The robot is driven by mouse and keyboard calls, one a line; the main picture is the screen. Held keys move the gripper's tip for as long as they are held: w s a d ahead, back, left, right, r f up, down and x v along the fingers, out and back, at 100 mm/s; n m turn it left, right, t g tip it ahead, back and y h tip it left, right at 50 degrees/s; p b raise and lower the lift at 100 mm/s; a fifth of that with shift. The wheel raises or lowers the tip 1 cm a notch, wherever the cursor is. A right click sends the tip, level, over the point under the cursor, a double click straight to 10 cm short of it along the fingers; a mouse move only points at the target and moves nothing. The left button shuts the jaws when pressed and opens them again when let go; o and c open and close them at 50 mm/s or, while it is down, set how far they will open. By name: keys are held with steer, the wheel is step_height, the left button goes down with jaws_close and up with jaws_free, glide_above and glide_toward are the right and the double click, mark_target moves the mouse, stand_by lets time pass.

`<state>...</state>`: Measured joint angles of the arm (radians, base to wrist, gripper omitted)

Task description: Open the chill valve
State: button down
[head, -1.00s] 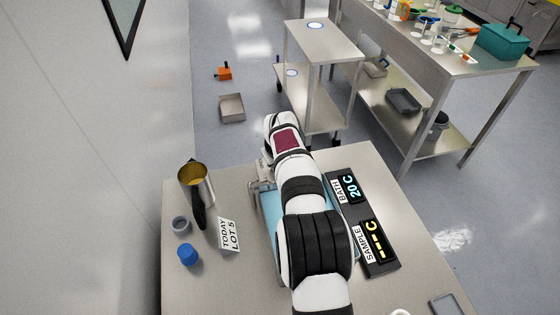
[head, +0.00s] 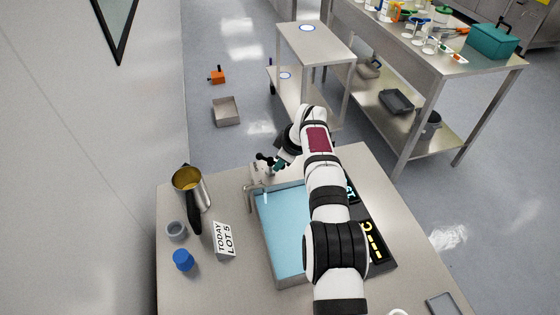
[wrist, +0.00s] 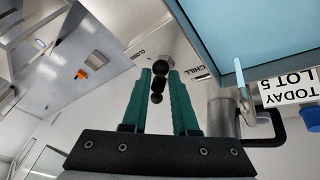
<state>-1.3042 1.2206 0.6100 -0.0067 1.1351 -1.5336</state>
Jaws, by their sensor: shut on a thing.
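In the head view my gripper (head: 275,163) is at the small pale valve block (head: 257,173), at the far left corner of the blue bath (head: 280,225). The finger contact is too small to tell there.
A metal jug (head: 190,185), a grey cup (head: 176,231), a blue-capped jar (head: 183,260) and a LOT 5 card (head: 224,240) stand left of the bath. The display panel (head: 378,240) at right is partly hidden by my arm. A cart (head: 310,45) stands beyond the table.

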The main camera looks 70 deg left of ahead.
stand_by(0.3)
steer(key=shift+w, duration=0.1)
steer(key=c, duration=0.8)
jaws_free()
steer(key=shift+c, duration=0.2)
steer(key=v, duration=1.6)
steer(key=shift+f, duration=0.1)
